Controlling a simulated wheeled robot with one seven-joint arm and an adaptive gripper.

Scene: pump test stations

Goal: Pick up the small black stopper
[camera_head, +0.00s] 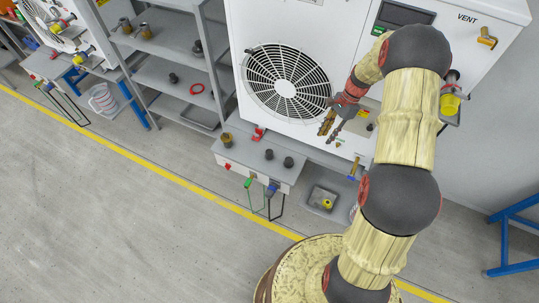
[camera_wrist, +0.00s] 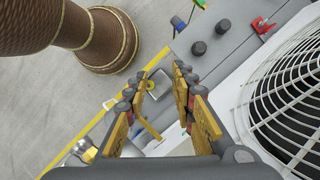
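Two small black stoppers stand on the grey ledge in front of the white machine: one on the left (camera_head: 269,154) and one on the right (camera_head: 288,162). I cannot tell which is the smaller. In the wrist view two dark stoppers also show, one nearer (camera_wrist: 199,48) and one farther (camera_wrist: 223,26), beyond my fingertips and to the right. My gripper (camera_head: 330,131) is in front of the machine's lower front, right of the stoppers and apart from them. In the wrist view its fingers (camera_wrist: 163,72) are spread, with nothing held between them.
The grey ledge (camera_head: 250,168) also bears a brass fitting (camera_head: 227,140). A tray (camera_head: 313,205) with a yellow piece lies below right. The fan grille (camera_head: 262,75) is close to my gripper. A shelf rack (camera_head: 165,42) with other dark parts stands left.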

